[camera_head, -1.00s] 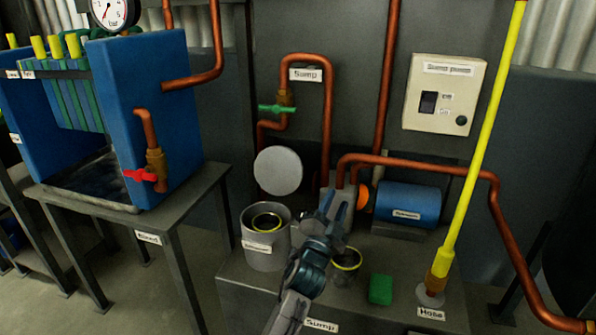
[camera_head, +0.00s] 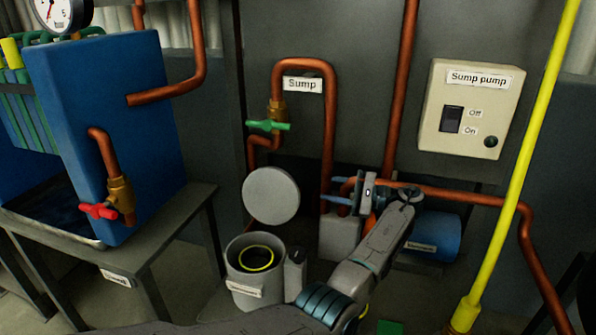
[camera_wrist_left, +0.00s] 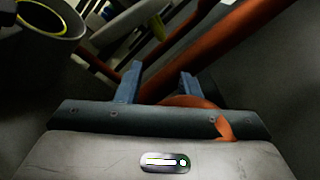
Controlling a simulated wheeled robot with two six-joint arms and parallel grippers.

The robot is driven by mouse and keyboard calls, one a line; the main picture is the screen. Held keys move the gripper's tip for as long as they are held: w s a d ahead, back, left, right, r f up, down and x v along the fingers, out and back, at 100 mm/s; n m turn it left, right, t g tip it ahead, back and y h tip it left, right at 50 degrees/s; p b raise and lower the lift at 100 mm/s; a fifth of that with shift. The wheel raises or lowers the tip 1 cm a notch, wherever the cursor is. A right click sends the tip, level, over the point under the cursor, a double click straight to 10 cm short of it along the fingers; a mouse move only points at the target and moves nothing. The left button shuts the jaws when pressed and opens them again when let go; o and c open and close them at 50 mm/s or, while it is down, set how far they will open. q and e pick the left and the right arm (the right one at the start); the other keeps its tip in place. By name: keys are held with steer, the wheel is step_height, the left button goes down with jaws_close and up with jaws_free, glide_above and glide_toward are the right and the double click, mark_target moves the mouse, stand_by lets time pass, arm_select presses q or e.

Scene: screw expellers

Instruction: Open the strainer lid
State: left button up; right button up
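The strainer looks to be the grey cylindrical pot (camera_head: 240,287) with a yellow ring inside; its label is too small to read. A round grey lid (camera_head: 270,195) stands upright behind the pot's open mouth. In the left wrist view the pot (camera_wrist_left: 45,37) is at the top left and the pale lid (camera_wrist_left: 122,24) is at the top. My left gripper (camera_head: 333,197) is right of the lid, near the copper pipes, fingers pointing left. Its fingers (camera_wrist_left: 159,82) are apart, with nothing seen held between them. My right gripper is not in view.
A copper sump pipe (camera_head: 328,130) with a green-handled valve (camera_head: 268,126) rises behind the lid. A blue pump (camera_head: 440,232) lies behind my left forearm. A yellow hose pole (camera_head: 510,190) stands at right. A blue tank (camera_head: 110,120) stands on a table at left.

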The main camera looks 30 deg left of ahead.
mark_target(293, 180)
arm_select(q)
steer(key=shift+a+r, duration=0.1)
steer(key=shift+r, duration=0.2)
steer(key=x, duration=0.5)
steer(key=b+x, duration=0.1)
steer(key=x, duration=0.4)
steer(key=shift+s+a+r, duration=0.15)
steer(key=shift+s+r, duration=0.05)
steer(key=shift+s, duration=0.1)
jaws_close()
steer(key=shift+a+r, duration=0.1)
steer(key=shift+a, duration=0.05)
